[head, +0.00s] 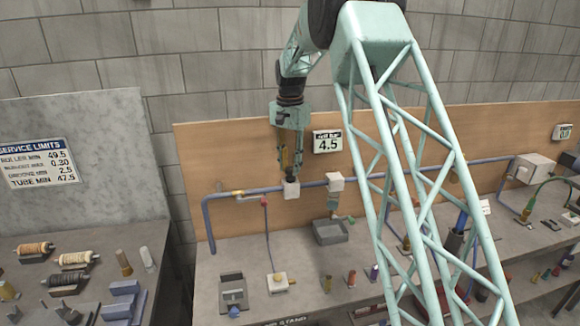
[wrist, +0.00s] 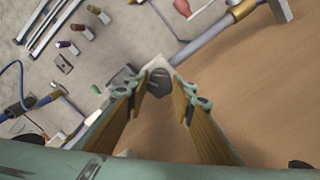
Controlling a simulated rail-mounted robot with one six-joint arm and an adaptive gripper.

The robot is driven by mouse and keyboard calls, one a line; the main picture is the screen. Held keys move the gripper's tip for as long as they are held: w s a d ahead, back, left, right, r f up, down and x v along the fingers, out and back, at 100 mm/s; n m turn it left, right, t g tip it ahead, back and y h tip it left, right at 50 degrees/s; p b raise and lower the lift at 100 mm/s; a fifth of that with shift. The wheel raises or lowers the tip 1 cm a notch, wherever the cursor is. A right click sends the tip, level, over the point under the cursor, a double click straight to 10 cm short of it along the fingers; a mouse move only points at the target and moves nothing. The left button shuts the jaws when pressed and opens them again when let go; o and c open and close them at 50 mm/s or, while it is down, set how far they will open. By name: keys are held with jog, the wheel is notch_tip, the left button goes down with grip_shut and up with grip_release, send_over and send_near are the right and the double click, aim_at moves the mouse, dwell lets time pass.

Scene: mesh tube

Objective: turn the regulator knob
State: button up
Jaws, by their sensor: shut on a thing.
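In the head view the fingers mostly hide the knob. A display reading 4.5 (head: 328,142) is fixed to the backboard just right of my gripper.
The blue pipe (head: 262,190) runs along the backboard (head: 230,150), with another pale block (head: 335,181) close to the right. A side table (head: 75,235) holds rollers at left.

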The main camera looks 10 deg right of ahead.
jog(key=n+p, duration=0.1)
jog(key=n, duration=0.3)
jog(key=shift+n, duration=0.4)
jog(key=shift+s+d+n, duration=0.1)
jog(key=shift+d+n, duration=0.05)
jog(key=shift+n, duration=2.35)
jog(key=o, duration=0.9)
jog(key=shift+r, duration=0.15)
